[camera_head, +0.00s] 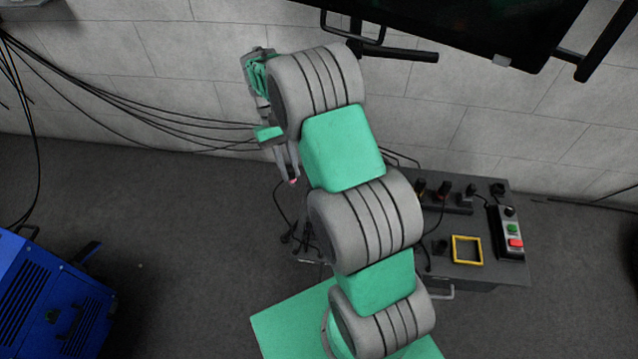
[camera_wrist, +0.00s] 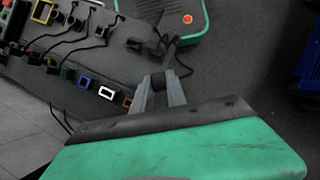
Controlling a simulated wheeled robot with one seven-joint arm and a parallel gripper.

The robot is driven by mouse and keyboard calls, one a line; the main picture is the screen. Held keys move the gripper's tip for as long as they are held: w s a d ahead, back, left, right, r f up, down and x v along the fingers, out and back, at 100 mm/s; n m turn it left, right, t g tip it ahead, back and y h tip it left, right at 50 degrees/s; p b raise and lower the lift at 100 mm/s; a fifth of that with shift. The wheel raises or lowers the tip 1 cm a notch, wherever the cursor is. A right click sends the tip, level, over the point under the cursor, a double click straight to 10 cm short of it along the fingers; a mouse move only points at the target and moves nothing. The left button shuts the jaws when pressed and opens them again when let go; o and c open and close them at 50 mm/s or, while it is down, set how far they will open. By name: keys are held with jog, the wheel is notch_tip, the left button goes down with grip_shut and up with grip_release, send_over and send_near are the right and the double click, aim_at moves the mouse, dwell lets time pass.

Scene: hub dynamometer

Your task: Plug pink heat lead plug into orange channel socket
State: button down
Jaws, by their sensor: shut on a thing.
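My gripper (camera_head: 287,170) is shut on the pink heat lead plug, whose small pink tip (camera_head: 293,181) shows at the fingertips in the head view. In the wrist view my gripper (camera_wrist: 160,86) has a dark body between its two fingers; no pink shows there. The orange channel socket (camera_wrist: 127,102) is an orange-framed opening at the end of a socket row, just left of the fingers and partly hidden by the left one. The plug appears apart from it. My arm hides this socket in the head view.
A white-framed socket (camera_wrist: 106,93) and a blue-framed socket (camera_wrist: 84,82) sit beside the orange one. The dark bench (camera_head: 485,275) carries black plugs, cables, a yellow frame (camera_head: 467,250) and a button box (camera_head: 511,236). A blue machine (camera_head: 50,305) stands at left.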

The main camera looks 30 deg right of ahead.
jog(key=shift+w+d+f+b, duration=0.1)
jog(key=shift+w+f+b, duration=0.15)
jog(key=shift+f, duration=0.6)
jog(key=shift+w+d+f+b, duration=0.15)
jog(key=shift+f+b, duration=0.1)
jog(key=shift+f, duration=0.55)
jog(key=shift+w+d+f+b, duration=0.15)
jog(key=shift+f+b, duration=0.1)
jog(key=shift+f, duration=0.6)
jog(key=s+d+p, duration=0.3)
jog(key=d+p, duration=0.1)
jog(key=d, duration=0.1)
jog(key=shift+s, duration=0.35)
jog(key=shift+w, duration=0.1)
